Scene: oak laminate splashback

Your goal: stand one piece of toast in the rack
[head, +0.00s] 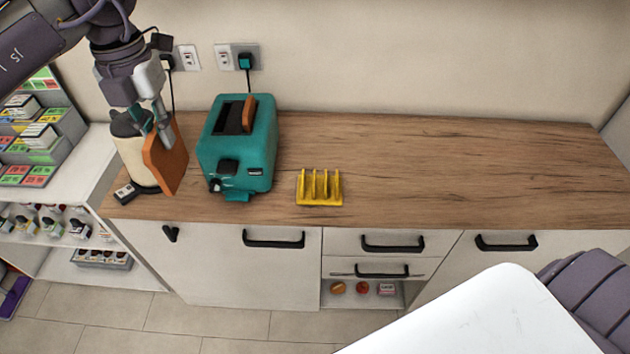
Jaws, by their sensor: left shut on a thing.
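My left gripper (154,128) comes down from the top left and is shut on a brown slice of toast (166,162). The slice hangs upright below the fingers, in front of the cream kettle and left of the toaster. A second piece of toast (248,113) sticks up from the slot of the teal toaster (237,150). The yellow toast rack (320,196) stands on the counter right of the toaster, with its upright dividers showing and no toast in it. My right gripper is not in view.
The cream kettle (130,152) stands at the counter's left end, partly hidden by the gripper and toast. The wooden counter (450,165) is clear right of the rack. Wall sockets (223,57) with plugs and cords are behind the toaster. Drawers and cupboards are below.

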